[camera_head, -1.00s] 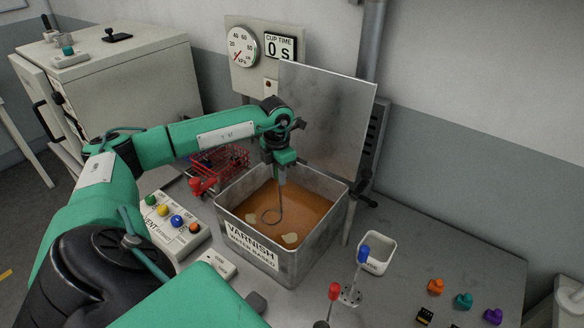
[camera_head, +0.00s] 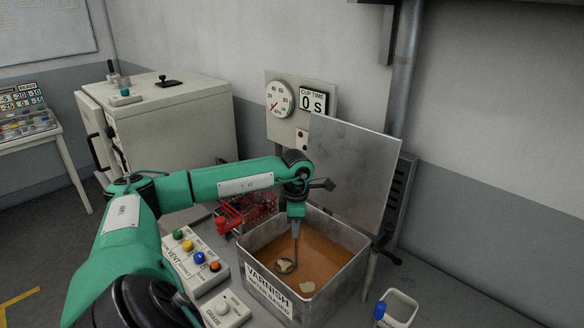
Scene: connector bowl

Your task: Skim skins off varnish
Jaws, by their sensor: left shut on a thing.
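The open metal varnish tank (camera_head: 357,277), labelled VARNISH, holds brown-orange varnish (camera_head: 322,250). Two pale skins show on the varnish: one (camera_head: 285,265) lies at the skimmer's loop and the other (camera_head: 307,287) lies nearer the front wall. I cannot tell whether the first skin is inside the loop or under it. My left gripper (camera_head: 296,212) points down over the tank and is shut on the skimmer (camera_head: 295,245), a thin rod with a round end at the varnish. My right gripper is not in view.
The tank's lid (camera_head: 355,170) stands raised behind it. A red wire basket (camera_head: 246,210) is behind left of the tank, and a button panel (camera_head: 195,262) is to its left.

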